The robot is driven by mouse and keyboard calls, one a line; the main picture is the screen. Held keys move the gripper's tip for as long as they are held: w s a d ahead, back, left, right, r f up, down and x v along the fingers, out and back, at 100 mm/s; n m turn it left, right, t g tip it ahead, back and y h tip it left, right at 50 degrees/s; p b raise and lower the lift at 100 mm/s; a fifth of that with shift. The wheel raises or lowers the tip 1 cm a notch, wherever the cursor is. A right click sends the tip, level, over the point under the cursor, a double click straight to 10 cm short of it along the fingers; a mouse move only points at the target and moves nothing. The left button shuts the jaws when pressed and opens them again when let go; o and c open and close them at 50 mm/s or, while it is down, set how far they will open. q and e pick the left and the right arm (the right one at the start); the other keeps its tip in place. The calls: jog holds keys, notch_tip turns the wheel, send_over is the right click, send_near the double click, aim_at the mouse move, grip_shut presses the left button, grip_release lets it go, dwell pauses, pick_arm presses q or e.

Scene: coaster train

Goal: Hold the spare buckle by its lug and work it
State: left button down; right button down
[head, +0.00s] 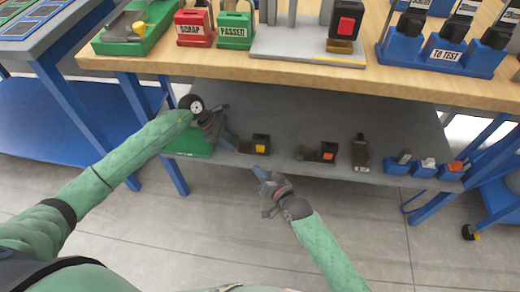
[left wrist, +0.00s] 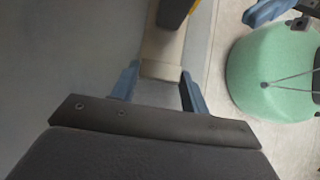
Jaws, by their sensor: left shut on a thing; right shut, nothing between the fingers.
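The spare buckle (head: 261,144), black with a yellow button, is on the lower grey shelf near its front edge. In the left wrist view the buckle (left wrist: 174,12) shows at the top edge, with its pale lug (left wrist: 161,52) running down between the fingers. My left gripper (head: 237,146) is shut on that lug, from the left side. My right gripper (head: 257,171) is shut and empty, just in front of and below the shelf edge, apart from the buckle. In the left wrist view a blue finger of it shows at the top right.
To the right on the shelf (head: 225,97) are an orange-button buckle (head: 328,152), a dark upright tool (head: 361,153) and small blue holders (head: 424,169). A green tray (head: 190,142) lies at the left. The wooden worktop (head: 230,65) overhangs the shelf above.

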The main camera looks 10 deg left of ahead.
dwell(0.3)
pick_arm(q)
jog(key=c, duration=0.6)
grip_release()
jog(key=shift+c, duration=0.2)
jog(key=v, duration=0.7)
jog(key=shift+a, duration=0.1)
jog(key=s, duration=1.4)
jog(key=shift+a+p, duration=0.3)
jog(key=shift+p, duration=0.15)
jog(key=shift+r, duration=0.15)
